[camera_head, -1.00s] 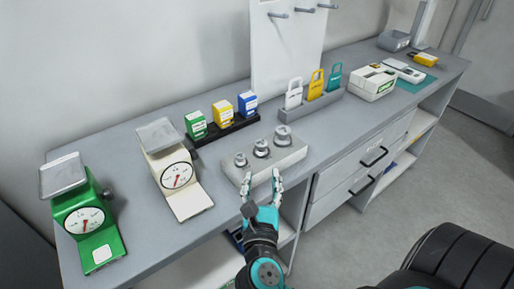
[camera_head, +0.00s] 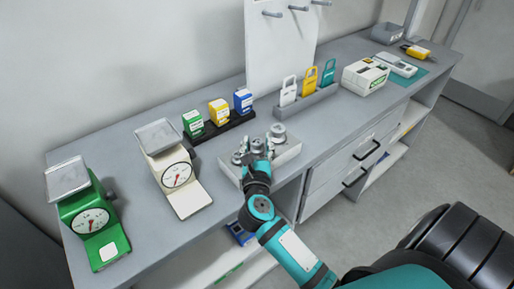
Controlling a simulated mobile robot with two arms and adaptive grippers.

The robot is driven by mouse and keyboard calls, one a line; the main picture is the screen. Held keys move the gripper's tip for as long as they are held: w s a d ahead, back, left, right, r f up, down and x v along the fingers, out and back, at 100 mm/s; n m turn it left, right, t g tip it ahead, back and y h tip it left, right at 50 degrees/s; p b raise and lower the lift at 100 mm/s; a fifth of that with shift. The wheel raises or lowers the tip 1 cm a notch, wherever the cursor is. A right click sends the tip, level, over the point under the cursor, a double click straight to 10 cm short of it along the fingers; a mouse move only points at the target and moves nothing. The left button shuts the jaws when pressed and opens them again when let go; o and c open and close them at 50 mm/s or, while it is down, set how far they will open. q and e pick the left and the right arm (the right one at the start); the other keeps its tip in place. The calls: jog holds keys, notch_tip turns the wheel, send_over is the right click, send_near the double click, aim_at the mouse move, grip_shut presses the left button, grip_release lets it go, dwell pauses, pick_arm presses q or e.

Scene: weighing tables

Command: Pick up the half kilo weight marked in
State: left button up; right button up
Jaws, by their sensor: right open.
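Several round silver weights stand in a pale block (camera_head: 287,157) near the front edge of the counter. The largest weight (camera_head: 278,132) stands at the right end, clear of my gripper. The smaller weights, such as the one at the left (camera_head: 238,157), are partly covered by my right gripper (camera_head: 255,147). That gripper is open over the block, with its fingers around or beside the middle weight; I cannot tell which. The markings on the weights are too small to read. My left gripper is not in view.
A cream scale (camera_head: 176,178) and a green scale (camera_head: 90,220) stand to the left. Behind the block is a black rack (camera_head: 224,128) with green, yellow and blue boxes. A grey holder (camera_head: 306,105) with coloured tags stands to the right. Some bare counter (camera_head: 335,135) lies right of the block.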

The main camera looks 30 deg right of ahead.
grip_shut()
jog(key=shift+r, duration=0.25)
dwell(0.3)
